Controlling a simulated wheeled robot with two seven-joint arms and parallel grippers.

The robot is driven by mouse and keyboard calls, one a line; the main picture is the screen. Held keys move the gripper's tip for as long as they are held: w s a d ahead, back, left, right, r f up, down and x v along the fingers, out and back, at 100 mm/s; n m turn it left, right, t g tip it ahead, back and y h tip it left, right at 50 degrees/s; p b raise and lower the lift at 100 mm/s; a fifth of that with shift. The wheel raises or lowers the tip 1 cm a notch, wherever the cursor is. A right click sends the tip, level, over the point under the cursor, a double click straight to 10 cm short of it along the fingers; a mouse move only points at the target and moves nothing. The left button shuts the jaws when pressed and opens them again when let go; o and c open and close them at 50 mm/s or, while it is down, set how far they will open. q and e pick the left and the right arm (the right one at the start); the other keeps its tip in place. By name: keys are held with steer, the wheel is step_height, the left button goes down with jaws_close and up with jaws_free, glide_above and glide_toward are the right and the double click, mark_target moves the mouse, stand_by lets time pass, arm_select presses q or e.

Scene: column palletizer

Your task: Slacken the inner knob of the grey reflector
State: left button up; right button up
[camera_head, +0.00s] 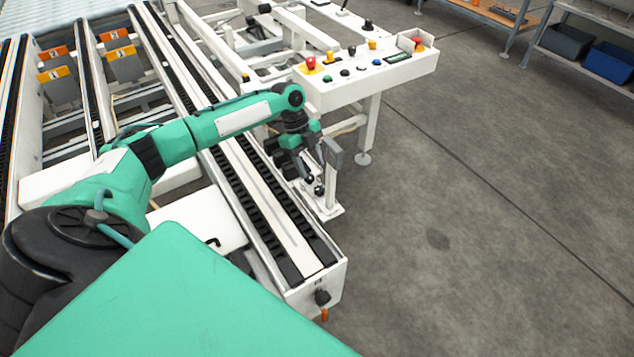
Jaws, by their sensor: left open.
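A grey reflector plate (334,153) stands upright on a white bracket beside the conveyor's right rail, near the panel's front leg. Dark round knobs (319,190) sit low at its left; which is the inner one I cannot tell for sure. My left arm reaches across the conveyor from the left. My left gripper (306,168) points down just left of the reflector, with its fingers open close above the knobs. Whether a finger touches a knob is too small to tell. My right gripper is not in view.
A white control panel (365,72) with coloured buttons stands just behind the reflector. The conveyor rail (275,215) with dark chains runs along its left. Orange-tagged plates (58,75) stand at the far left. The floor on the right is clear.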

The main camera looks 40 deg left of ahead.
mark_target(319, 188)
arm_select(q)
steer(key=x, duration=0.7)
steer(key=shift+f, duration=0.1)
steer(key=c, duration=1)
